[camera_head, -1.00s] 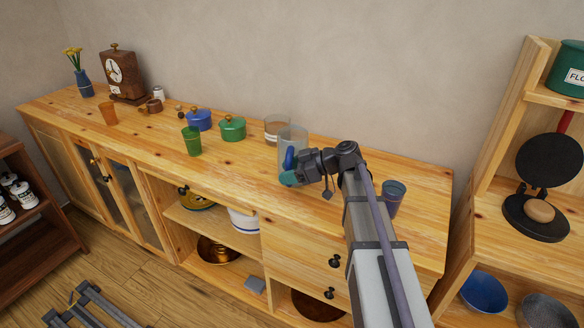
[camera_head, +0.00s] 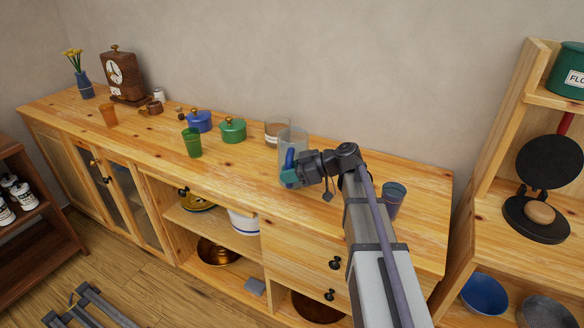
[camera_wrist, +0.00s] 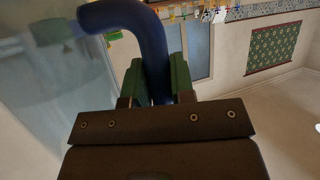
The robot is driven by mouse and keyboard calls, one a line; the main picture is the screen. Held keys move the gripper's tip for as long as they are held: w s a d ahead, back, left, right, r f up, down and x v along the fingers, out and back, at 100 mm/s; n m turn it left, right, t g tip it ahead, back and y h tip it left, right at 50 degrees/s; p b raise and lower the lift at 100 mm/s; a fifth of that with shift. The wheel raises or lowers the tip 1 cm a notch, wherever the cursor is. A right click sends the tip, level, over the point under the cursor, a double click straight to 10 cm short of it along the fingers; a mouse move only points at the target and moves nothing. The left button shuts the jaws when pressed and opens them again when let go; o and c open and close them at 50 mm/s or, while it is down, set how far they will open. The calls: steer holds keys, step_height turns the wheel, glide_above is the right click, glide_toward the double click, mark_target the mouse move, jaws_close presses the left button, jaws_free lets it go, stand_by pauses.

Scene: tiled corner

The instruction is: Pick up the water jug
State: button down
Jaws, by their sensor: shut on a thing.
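The water jug (camera_head: 294,139) is a clear, tall vessel with a blue handle, towards the right part of the long wooden sideboard's top. It looks upright. My gripper (camera_head: 289,178) is at its near side, shut on the blue handle. In the wrist view the curved blue handle (camera_wrist: 152,45) passes between the green finger pads of my gripper (camera_wrist: 158,80), and the clear jug wall (camera_wrist: 45,85) fills the left side. I cannot tell whether the jug's base touches the sideboard.
A glass jar (camera_head: 277,131) stands close behind the jug. A green pot (camera_head: 232,131), a blue pot (camera_head: 200,121) and a green cup (camera_head: 191,143) stand to the left on the sideboard (camera_head: 240,178). A dark blue cup (camera_head: 393,197) stands right of my arm.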

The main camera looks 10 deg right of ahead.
mark_target(289, 157)
steer(key=shift+r, duration=0.2)
step_height(289, 157, up, 10)
steer(key=p, duration=1)
steer(key=shift+f, duration=0.15)
